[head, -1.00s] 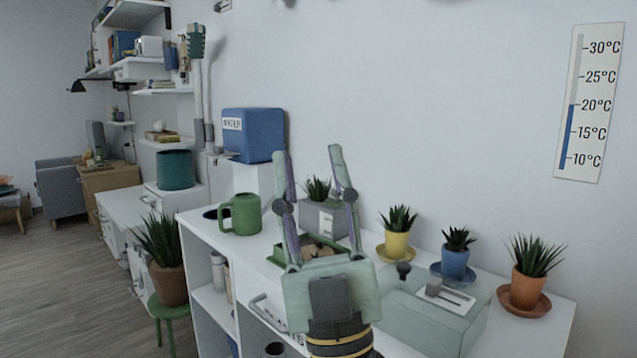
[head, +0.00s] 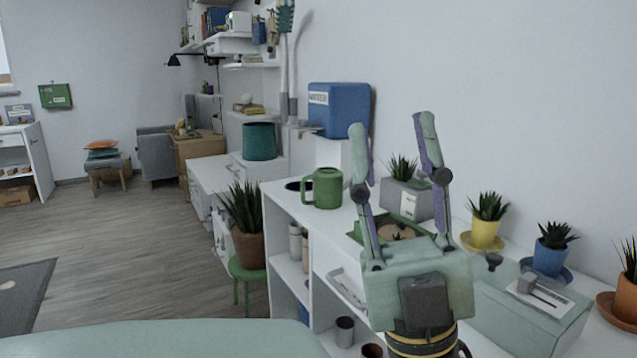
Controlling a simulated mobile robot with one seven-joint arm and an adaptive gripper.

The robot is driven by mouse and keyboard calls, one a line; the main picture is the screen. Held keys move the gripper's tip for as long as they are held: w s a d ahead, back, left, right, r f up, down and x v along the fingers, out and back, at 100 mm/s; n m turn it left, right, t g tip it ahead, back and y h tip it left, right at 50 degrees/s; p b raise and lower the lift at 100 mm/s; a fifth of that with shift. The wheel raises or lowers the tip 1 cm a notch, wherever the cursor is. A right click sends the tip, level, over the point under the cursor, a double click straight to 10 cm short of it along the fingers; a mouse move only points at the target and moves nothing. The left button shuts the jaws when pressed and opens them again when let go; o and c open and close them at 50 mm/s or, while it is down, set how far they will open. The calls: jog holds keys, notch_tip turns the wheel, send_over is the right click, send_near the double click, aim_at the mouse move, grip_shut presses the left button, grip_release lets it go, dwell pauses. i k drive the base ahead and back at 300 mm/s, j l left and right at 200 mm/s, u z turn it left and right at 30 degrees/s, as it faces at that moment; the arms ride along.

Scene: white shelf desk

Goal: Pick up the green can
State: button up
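A green can with a handle on its left side (head: 322,188) stands upright on the white shelf desk (head: 283,203), near its left end. It looks like a mug. My gripper (head: 392,126) is open and empty, with its two long fingers pointing up and spread apart. In the picture it is to the right of the green can and clear of it. The gripper's body hides part of the desk top and front. A larger teal pot (head: 259,141) stands on a lower white cabinet farther back.
A blue box (head: 339,109) stands behind the can. A grey planter (head: 408,199) and green tray (head: 358,233) are behind my fingers. Potted plants in yellow (head: 485,232) and blue (head: 549,259) pots stand right. A plant on a green stool (head: 248,272) stands left; floor beyond is open.

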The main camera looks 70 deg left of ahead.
aim_at(328, 188)
jog(key=u, duration=2)
